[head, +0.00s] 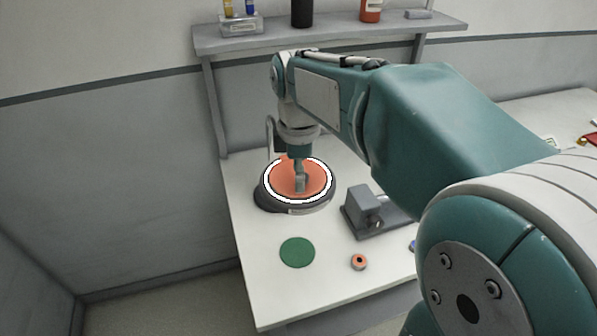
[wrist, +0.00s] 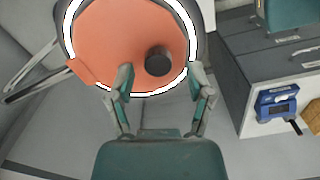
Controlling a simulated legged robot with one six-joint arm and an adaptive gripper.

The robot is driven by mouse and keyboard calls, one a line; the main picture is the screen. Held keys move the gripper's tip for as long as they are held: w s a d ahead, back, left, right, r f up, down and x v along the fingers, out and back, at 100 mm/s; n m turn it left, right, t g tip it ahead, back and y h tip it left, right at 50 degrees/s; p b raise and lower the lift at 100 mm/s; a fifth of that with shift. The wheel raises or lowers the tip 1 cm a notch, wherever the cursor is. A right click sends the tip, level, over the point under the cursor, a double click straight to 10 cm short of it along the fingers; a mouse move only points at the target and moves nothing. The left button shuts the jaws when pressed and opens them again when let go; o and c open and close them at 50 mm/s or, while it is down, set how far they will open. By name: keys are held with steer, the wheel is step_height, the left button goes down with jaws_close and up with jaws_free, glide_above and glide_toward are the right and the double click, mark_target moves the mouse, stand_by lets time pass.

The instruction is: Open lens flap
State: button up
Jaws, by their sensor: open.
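An orange round flap (head: 315,180) lies inside a white ring (head: 267,188) on a dark round base (head: 268,203) on the table. In the wrist view the orange flap (wrist: 110,45) looks closed flat, with a dark round knob (wrist: 159,61) right of its middle and a tab at its left edge. My gripper (wrist: 161,75) is open, its fingertips apart on either side of the knob's line. The knob appears just beyond the tips and not gripped. In the head view my gripper (head: 299,185) hangs over the flap and hides part of it; the knob is hidden there.
A grey device (head: 365,205) stands right of the ring. A green disc (head: 297,252) and a small orange-centred roll (head: 359,262) lie nearer. A shelf (head: 330,35) with bottles is behind my arm. A blue meter (wrist: 277,103) shows at the wrist view's right.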

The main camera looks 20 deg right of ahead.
steer(key=shift+d, duration=0.55)
steer(key=shift+c, duration=0.3)
jaws_close()
steer(key=shift+a, duration=0.1)
